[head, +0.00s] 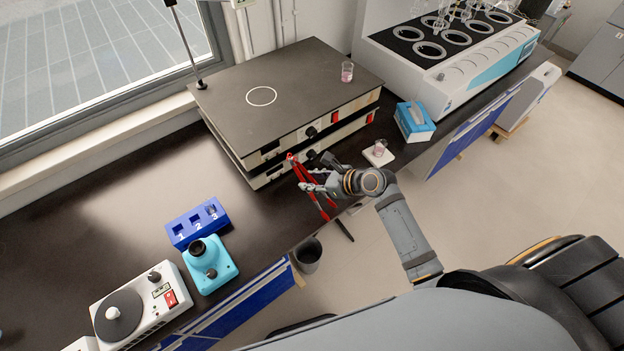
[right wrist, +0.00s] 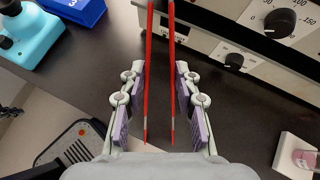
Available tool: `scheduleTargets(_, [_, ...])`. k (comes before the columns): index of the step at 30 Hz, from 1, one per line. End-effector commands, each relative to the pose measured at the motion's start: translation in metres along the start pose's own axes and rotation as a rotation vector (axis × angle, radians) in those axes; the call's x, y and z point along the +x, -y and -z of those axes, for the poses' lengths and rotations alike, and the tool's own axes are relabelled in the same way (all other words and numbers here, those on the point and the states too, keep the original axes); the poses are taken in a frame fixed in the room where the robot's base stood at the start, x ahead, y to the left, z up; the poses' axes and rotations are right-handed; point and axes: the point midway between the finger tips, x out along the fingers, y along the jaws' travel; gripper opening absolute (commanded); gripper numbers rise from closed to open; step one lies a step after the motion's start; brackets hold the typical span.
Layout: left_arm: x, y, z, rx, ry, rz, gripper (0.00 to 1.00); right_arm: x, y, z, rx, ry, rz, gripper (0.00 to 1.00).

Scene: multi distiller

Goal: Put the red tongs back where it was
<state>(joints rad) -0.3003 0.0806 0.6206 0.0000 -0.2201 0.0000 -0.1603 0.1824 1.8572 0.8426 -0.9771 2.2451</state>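The red tongs (head: 325,206) are in my right gripper (head: 306,180), in front of the stacked hot plates near the bench's front edge. In the right wrist view the two long red arms of the tongs (right wrist: 148,90) run between the purple finger pads of the right gripper (right wrist: 160,90). The fingers are closed in on both sides of them. The tongs' far end is out of the picture there. A blue block (head: 198,222) with slots numbered 1, 2 and 3 stands on the bench to the left. My left gripper is out of view.
Stacked hot plates (head: 290,85) stand behind the gripper, with a small beaker (head: 347,72) on top. Another beaker (head: 380,147) stands on a white pad to the right. A cyan device (head: 210,265) stands near the blue block. Bare bench lies left of the hot plates.

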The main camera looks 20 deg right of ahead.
Motion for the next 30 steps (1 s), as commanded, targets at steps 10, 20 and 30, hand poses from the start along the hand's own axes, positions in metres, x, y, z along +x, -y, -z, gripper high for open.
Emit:
scheduleTargets(10, [-0.0027, 0.0003, 0.0004, 0.000, 0.000, 0.000, 0.00, 0.0058, -0.0009, 0.0093, 0.002, -0.003, -0.001, 0.28])
scheduleTargets(20, [-0.0026, 0.0002, 0.0004, 0.000, 0.000, 0.000, 0.00, 0.0068, -0.0008, 0.0108, 0.001, -0.002, -0.001, 0.55])
scheduleTargets(30, [-0.0010, 0.0000, 0.0001, 0.000, 0.000, 0.000, 0.00, 0.0048, -0.0001, 0.0074, -0.001, -0.001, 0.001, 0.55])
